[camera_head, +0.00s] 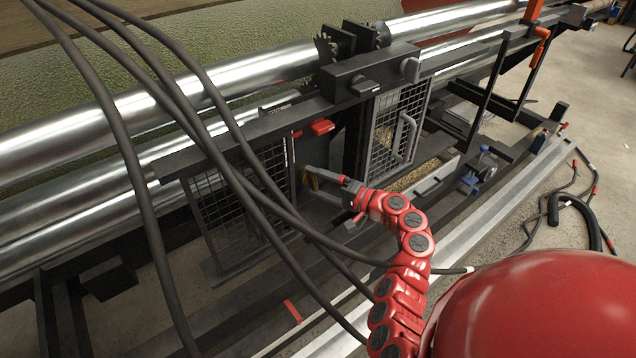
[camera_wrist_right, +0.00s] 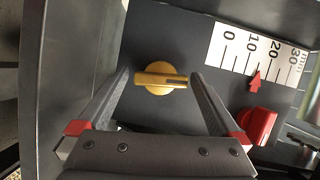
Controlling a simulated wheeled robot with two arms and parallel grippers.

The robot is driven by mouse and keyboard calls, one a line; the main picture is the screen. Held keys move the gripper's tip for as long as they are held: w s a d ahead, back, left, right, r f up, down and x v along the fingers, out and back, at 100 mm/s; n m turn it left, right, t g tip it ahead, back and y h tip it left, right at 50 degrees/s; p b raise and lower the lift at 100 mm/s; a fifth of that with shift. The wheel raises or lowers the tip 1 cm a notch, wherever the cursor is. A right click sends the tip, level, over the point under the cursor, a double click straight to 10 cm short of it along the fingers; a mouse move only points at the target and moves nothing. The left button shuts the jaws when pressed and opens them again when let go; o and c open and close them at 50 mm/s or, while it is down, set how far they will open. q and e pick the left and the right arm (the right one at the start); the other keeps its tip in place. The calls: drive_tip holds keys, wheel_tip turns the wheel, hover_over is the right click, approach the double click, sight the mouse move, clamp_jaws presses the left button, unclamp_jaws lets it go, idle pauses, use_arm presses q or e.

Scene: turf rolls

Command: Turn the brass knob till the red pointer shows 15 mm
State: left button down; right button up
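The brass knob (camera_wrist_right: 160,78) is round with a raised bar and sits on a dark panel. In the wrist view its bar lies nearly level across the picture. My right gripper (camera_wrist_right: 161,75) is open, with one finger on each side of the knob and a visible gap to both. The white scale (camera_wrist_right: 232,48) at the upper right reads 0, 10, 20 and 30. The red pointer (camera_wrist_right: 256,80) points at it between the 10 and 20 marks. In the head view my right gripper (camera_head: 307,181) reaches the panel beside the mesh door. My left gripper is not in view.
A red block (camera_wrist_right: 258,125) sits below the pointer, close to my right finger. In the head view, dark cables (camera_head: 150,215) cross in front of the machine. Mesh doors (camera_head: 397,130) stand on both sides of the panel, and shiny rollers (camera_head: 75,125) run above.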

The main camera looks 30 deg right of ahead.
drive_tip(key=f+v, duration=0.1)
drive_tip(key=v, duration=1.6)
drive_tip(key=shift+d+r, duration=0.2)
drive_tip(key=shift+r, duration=0.2)
drive_tip(key=shift+s, duration=0.15)
